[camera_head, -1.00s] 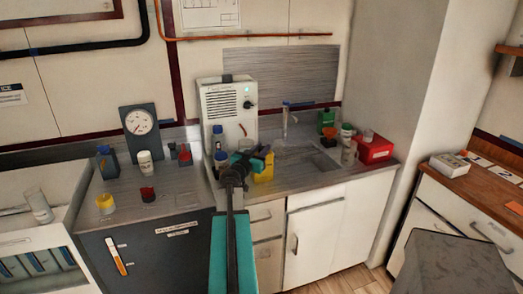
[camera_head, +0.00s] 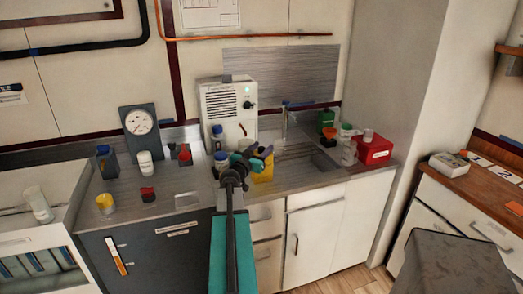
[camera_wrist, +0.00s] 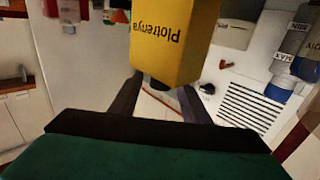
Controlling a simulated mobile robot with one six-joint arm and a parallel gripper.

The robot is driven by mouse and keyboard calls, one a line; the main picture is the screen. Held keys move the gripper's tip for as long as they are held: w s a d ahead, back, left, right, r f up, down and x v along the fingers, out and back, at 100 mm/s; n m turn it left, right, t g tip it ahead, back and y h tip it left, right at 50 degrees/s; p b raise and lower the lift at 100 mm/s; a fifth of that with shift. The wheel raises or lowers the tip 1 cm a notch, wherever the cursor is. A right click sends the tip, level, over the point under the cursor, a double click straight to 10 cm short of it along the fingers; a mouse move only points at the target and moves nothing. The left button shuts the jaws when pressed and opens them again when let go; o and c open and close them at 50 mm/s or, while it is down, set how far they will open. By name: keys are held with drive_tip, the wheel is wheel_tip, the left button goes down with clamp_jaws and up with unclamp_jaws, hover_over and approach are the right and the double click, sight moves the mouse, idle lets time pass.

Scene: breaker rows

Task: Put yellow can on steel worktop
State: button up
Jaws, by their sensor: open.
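The yellow can (camera_head: 263,173) stands at the worktop's front, partly hidden behind my gripper in the head view. In the wrist view the yellow can (camera_wrist: 172,38) is large, with upside-down lettering and a dark end towards my fingers. My gripper (camera_head: 262,153) is open. In the wrist view its fingers (camera_wrist: 160,88) reach towards the can's dark end; I cannot tell whether they touch it. The grey steel worktop (camera_head: 298,178) runs along the wall around the sink.
The red box (camera_head: 374,151) and several containers stand right of the sink (camera_head: 325,162).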

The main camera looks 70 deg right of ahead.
drive_tip(key=w+a, duration=0.1)
drive_tip(key=a, duration=1)
drive_tip(key=shift+a+b, duration=0.4)
drive_tip(key=shift+b, duration=0.05)
idle(0.8)
